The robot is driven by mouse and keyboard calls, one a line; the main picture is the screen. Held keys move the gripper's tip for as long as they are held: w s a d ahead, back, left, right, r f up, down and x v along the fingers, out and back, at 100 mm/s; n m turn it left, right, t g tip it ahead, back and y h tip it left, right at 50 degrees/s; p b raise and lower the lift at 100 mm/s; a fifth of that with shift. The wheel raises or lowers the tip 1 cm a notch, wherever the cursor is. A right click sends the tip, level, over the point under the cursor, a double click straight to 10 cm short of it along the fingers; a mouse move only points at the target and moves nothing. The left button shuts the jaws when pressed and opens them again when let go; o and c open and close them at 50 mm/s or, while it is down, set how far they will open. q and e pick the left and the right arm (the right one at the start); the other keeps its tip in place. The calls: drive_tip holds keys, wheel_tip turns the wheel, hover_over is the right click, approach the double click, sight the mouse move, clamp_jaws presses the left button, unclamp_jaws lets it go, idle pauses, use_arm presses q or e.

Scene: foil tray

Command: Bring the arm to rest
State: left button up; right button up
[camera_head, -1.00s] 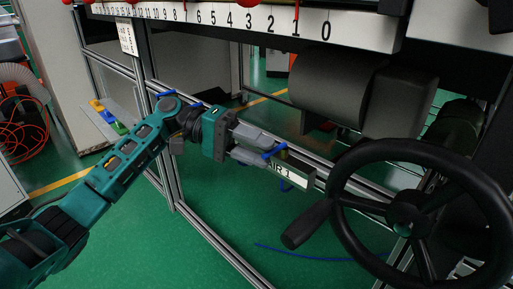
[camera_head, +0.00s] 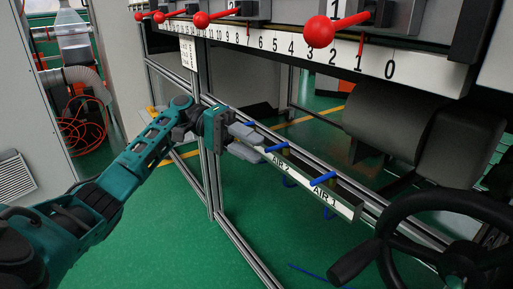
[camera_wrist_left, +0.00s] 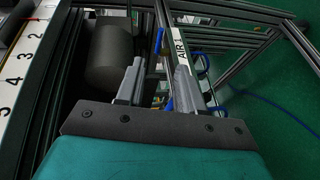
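My left gripper (camera_head: 258,143) is teal with grey fingers and reaches in from the left, at the frame rail just left of the AIR 2 label (camera_head: 283,169). In the left wrist view my gripper's two fingers (camera_wrist_left: 160,75) stand apart with a gap between them; I see nothing clamped there. A blue valve handle (camera_head: 276,147) is close to the fingertips in the head view; whether they touch, I cannot tell. Another blue handle (camera_head: 322,179) is farther right, by the AIR 1 label (camera_head: 324,196). My right gripper is not in view.
A black handwheel (camera_head: 455,250) stands at the lower right. Red-knobbed levers (camera_head: 320,31) and a numbered scale (camera_head: 290,45) run above. A dark cylinder (camera_head: 395,122) sits behind the rail. The green floor (camera_head: 175,235) is open below my arm.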

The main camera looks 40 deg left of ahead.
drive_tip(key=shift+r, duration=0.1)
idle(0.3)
